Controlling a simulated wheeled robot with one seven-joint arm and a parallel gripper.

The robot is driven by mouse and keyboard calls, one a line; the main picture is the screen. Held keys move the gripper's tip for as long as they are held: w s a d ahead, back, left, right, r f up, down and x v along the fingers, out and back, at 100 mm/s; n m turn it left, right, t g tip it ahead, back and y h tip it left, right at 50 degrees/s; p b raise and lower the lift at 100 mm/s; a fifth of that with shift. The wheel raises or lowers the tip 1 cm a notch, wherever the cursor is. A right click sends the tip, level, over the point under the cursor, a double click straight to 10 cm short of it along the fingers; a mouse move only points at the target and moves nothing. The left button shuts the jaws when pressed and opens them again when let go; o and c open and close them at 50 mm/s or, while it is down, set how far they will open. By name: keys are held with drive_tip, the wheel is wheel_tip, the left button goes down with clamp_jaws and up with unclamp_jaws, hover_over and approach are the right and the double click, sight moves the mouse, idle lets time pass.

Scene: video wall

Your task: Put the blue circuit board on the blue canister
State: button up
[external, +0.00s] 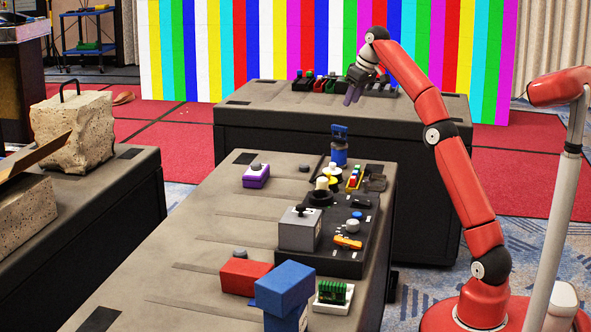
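A blue canister (339,155) stands upright at the far end of the near dark table. A small blue piece (340,131), which looks like the blue circuit board, is at its top; it seems to rest on the canister, though the contact is too small to make out. My gripper (351,96) is at the end of the raised red arm, above and slightly right of the canister in the picture, apart from it and pointing down. Its dark fingers are too small to tell whether they are open or shut. I see nothing clearly held in it.
On the near table stand a grey box (299,232), a black panel (345,262), a red block (244,276), a blue block (285,284), a green circuit board (332,292) on a white base and a purple box (256,178). The table's left side is mostly clear. A second table (285,118) stands behind.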

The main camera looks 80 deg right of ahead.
drive_tip(key=s+a+f+n, duration=0.1)
drive_tip(key=a+n, duration=0.1)
drive_tip(key=a, duration=1)
drive_tip(key=s+a+f+n, duration=0.1)
drive_tip(key=s+a, duration=0.1)
drive_tip(key=a, duration=1)
drive_tip(key=shift+n+t, duration=0.4)
drive_tip(key=shift+t, duration=0.2)
drive_tip(key=s+a+f, duration=0.2)
drive_tip(key=s, duration=0.1)
drive_tip(key=s+a+f, duration=0.6)
drive_tip(key=s+a+f+y, duration=0.1)
drive_tip(key=s+a+f, duration=0.3)
drive_tip(key=s+f, duration=0.7)
wheel_tip(320, 180, down, 2)
drive_tip(key=shift+f+n+y, duration=0.25)
drive_tip(key=shift+n+y, duration=0.05)
